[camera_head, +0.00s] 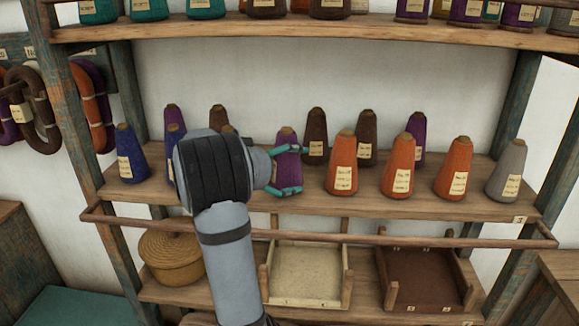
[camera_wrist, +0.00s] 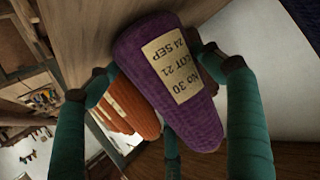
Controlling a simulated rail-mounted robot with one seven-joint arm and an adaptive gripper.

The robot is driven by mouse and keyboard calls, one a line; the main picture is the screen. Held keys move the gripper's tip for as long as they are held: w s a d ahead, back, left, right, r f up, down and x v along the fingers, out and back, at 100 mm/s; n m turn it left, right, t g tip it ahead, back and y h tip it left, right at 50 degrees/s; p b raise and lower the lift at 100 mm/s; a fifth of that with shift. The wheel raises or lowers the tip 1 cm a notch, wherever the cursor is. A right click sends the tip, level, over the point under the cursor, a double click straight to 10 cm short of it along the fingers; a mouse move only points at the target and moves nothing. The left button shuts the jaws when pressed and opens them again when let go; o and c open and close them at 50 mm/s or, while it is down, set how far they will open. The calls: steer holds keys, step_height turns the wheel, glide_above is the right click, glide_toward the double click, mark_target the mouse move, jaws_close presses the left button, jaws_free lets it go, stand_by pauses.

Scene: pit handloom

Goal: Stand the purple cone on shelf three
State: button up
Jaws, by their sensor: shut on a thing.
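A purple cone (camera_head: 287,165) of yarn stands roughly upright between the teal fingers of my gripper (camera_head: 289,171), at the middle shelf (camera_head: 330,204). In the wrist view the purple cone (camera_wrist: 172,85) fills the centre, with a cream label reading No 30, LOT 21, 24 SEP. My gripper (camera_wrist: 168,78) is shut on it, with fingers on both sides. I cannot tell whether its base touches the shelf board. A small tag (camera_head: 520,219) is on the shelf's right front edge; its mark is too small to read surely.
Orange cones (camera_head: 343,165) stand close to the right, brown cones (camera_head: 316,138) behind, and a grey cone (camera_head: 507,170) at the far right. Blue cones (camera_head: 130,155) stand left. A wooden rail (camera_head: 400,240) runs in front below. A basket (camera_head: 171,258) and trays (camera_head: 306,272) sit underneath.

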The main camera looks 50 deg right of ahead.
steer(key=o, duration=1.3)
steer(key=shift+r, duration=0.15)
steer(key=b+v, duration=0.3)
steer(key=v, duration=0.9)
